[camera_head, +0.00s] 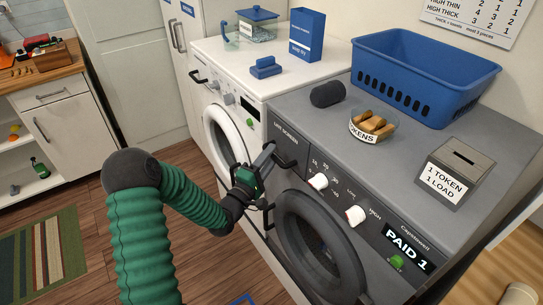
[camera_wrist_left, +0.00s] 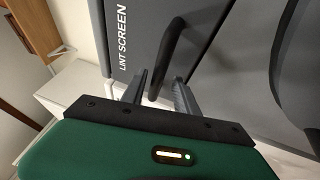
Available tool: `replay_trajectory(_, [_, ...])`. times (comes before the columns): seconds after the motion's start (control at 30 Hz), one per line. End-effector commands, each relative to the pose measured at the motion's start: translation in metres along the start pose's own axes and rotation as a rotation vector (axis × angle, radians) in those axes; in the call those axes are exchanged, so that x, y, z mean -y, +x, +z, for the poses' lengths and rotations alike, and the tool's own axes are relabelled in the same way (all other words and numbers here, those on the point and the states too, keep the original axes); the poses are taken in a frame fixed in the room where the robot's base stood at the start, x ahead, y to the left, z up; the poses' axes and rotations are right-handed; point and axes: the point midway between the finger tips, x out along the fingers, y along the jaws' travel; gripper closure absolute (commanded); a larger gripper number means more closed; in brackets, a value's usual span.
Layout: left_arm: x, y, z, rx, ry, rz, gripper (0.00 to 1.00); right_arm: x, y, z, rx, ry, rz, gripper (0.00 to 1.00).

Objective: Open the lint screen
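The lint screen (camera_head: 285,134) is a grey panel at the upper left of the grey dryer's front. It is labelled LINT SCREEN, also readable in the left wrist view (camera_wrist_left: 123,45). Its black bar handle (camera_head: 287,160) stands out from the panel and appears in the left wrist view (camera_wrist_left: 166,55). The panel looks flush with the dryer front. My left gripper (camera_head: 268,156) is at the handle. In the left wrist view its two fingers (camera_wrist_left: 161,88) are apart, with the handle's bar between them and gaps visible. My right gripper is not in view.
The grey dryer's top (camera_head: 300,103) holds a blue basket (camera_head: 425,72), a token bowl (camera_head: 372,130), a dark cylinder (camera_head: 327,94) and a token box (camera_head: 455,172). Its round door (camera_head: 318,250) is below the handle. A white washer (camera_head: 222,130) stands left; wooden floor (camera_head: 215,265) is clear.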

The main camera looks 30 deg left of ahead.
Motion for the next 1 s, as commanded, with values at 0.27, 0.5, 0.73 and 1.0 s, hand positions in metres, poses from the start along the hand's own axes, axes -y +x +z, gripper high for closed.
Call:
replay_trajectory(0.27, [-0.0018,0.0043,0.0067,0.002,0.004,0.000,0.64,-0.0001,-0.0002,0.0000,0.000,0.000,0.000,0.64])
replay_trajectory(0.5, [-0.0005,0.0037,0.0025,0.002,0.002,0.000,0.93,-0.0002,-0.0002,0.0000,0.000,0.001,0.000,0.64])
replay_trajectory(0.73, [-0.0001,0.0034,-0.0002,-0.003,0.002,-0.001,1.00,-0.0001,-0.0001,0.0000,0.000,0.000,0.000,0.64])
replay_trajectory(1.0, [0.0002,0.0036,-0.0020,-0.009,0.005,-0.002,1.00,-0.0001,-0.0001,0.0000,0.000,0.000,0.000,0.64])
